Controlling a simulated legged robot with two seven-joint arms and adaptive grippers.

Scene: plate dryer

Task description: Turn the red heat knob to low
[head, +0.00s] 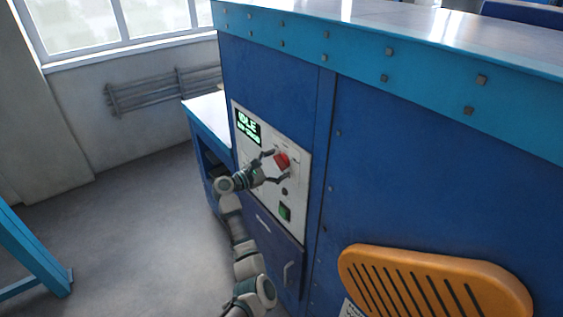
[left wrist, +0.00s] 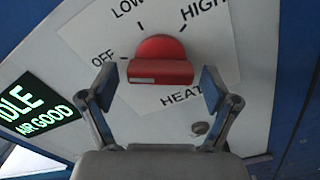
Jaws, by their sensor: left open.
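The red heat knob (head: 282,160) is on the white control panel (head: 297,152) of the blue machine. In the left wrist view the knob (left wrist: 160,62) has OFF printed at its left, LOW above, HIGH at upper right and HEAT below. I cannot tell for sure which mark it points to. My left gripper (head: 277,166) is open in front of the panel. In the left wrist view the fingers (left wrist: 158,88) stand on either side of the knob, with a gap at each side. My right gripper is not in view.
A lit display (head: 248,127) reads IDLE in green. A green switch (head: 285,211) and a small dark button (head: 284,191) sit lower on the panel.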

